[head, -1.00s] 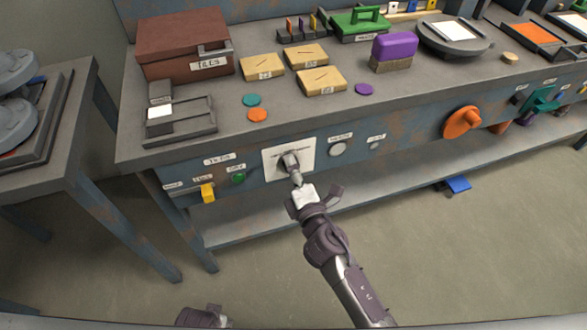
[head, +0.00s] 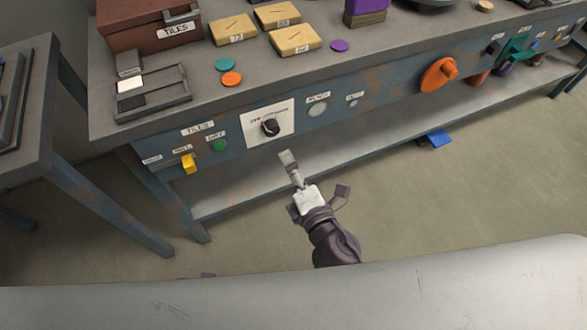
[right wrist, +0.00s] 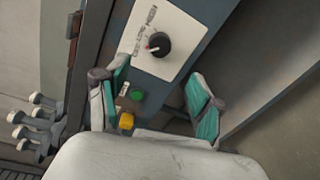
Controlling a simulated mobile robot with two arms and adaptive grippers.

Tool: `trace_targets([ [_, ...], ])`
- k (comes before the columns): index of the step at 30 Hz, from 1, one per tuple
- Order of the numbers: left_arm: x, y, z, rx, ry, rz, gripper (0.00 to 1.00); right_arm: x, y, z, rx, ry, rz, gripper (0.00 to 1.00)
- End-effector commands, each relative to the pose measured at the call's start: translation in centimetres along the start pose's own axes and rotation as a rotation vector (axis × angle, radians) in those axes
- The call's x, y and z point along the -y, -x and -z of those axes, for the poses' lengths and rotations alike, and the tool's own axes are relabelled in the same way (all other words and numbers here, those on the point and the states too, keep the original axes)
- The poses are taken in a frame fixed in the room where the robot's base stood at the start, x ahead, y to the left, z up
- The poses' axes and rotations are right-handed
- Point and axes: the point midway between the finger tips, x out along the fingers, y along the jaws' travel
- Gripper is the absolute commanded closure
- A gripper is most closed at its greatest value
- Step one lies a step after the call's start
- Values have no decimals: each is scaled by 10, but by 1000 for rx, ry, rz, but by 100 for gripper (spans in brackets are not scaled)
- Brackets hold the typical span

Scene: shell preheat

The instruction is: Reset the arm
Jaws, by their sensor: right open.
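My right gripper (head: 312,178) is in front of the workbench's front panel, below and right of the black knob (head: 270,128). It is apart from the knob and holds nothing. In the right wrist view the gripper (right wrist: 160,98) is open, its teal-padded fingers spread wide. There the knob (right wrist: 157,45) sits on its white plate (right wrist: 170,22) beyond the fingers, with a small red mark on it. My left gripper is not in clear view.
The panel also carries a yellow switch (head: 188,163), a green button (head: 219,145) and an orange wheel (head: 438,74). The bench top holds a brown tiles box (head: 140,25) and wooden blocks (head: 292,40). A lower shelf (head: 350,152) runs beneath the panel. A side table (head: 50,150) stands left.

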Motion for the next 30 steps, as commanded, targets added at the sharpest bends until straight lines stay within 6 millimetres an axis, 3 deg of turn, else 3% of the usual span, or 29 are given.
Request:
trace_targets([
  [6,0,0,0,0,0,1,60,0,13,0,0,0,0,33],
  [23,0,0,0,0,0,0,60,2,12,-1,3,-8,6,33],
  [26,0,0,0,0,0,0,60,22,13,-8,30,-88,60,33],
  [29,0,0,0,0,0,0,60,70,19,-24,104,-274,186,33],
  [30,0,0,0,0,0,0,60,95,24,-31,148,-373,252,33],
])
